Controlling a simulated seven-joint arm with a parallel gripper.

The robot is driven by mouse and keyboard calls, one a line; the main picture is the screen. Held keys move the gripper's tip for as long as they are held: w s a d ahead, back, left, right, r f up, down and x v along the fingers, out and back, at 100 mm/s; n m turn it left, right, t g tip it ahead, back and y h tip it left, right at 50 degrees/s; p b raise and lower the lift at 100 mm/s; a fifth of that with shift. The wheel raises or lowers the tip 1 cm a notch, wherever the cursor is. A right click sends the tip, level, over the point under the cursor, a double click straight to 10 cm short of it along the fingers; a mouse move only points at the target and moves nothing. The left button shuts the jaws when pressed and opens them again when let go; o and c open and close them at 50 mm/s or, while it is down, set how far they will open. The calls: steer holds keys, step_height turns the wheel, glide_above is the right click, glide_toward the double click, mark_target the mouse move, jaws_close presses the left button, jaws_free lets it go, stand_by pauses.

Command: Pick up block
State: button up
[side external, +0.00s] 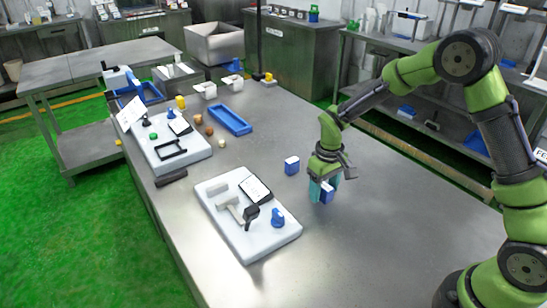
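My gripper (324,189), with teal fingers, points down over the metal table right of centre. A blue block with a whitish face (327,196) is at the fingertips, seemingly between the fingers. I cannot tell whether the fingers press on it, or whether it rests on the table or hangs just above it. A second blue block with a whitish face (292,165) stands on the table to the left of my gripper, apart from it.
A white board (232,236) with a blue knob (277,217) and a dark-handled part lies front left. Another white board (186,154) is behind it. A blue tray (231,120) and small parts lie further back. The table right of my gripper is clear.

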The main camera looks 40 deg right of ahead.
jaws_close()
steer(key=shift+r, duration=0.15)
